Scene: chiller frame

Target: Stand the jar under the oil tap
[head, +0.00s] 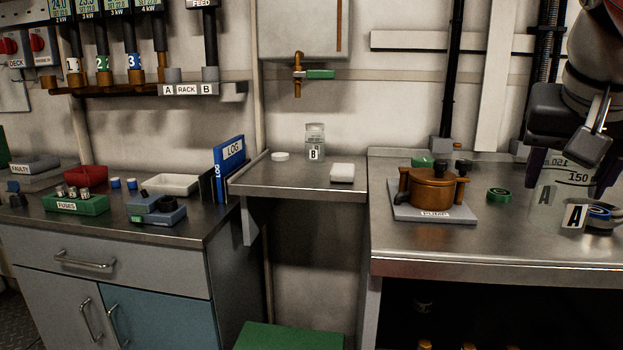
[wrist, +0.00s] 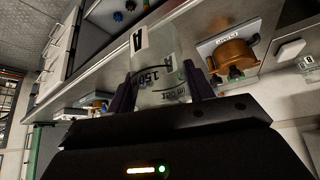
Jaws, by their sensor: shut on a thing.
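A clear jar marked A and 150 (head: 548,212) is at the right of the head view, over the right-hand steel bench. My gripper (head: 572,177) is shut on it, with a dark finger on each side. Whether the jar's base touches the bench is unclear. In the wrist view the jar (wrist: 154,62) sits between the fingers of my gripper (wrist: 160,74). The oil tap (head: 298,75), a copper spout with a green handle, is on the back wall. A second clear jar marked B (head: 315,143) stands on the small steel shelf (head: 290,184) below and slightly right of the tap.
A white lid (head: 280,156) and a white block (head: 342,173) lie on the shelf. A copper pump on a grey plate (head: 433,213) stands on the right bench (head: 440,247), with a green cap (head: 499,195) beside it. A blue log book (head: 229,168) stands left of the shelf.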

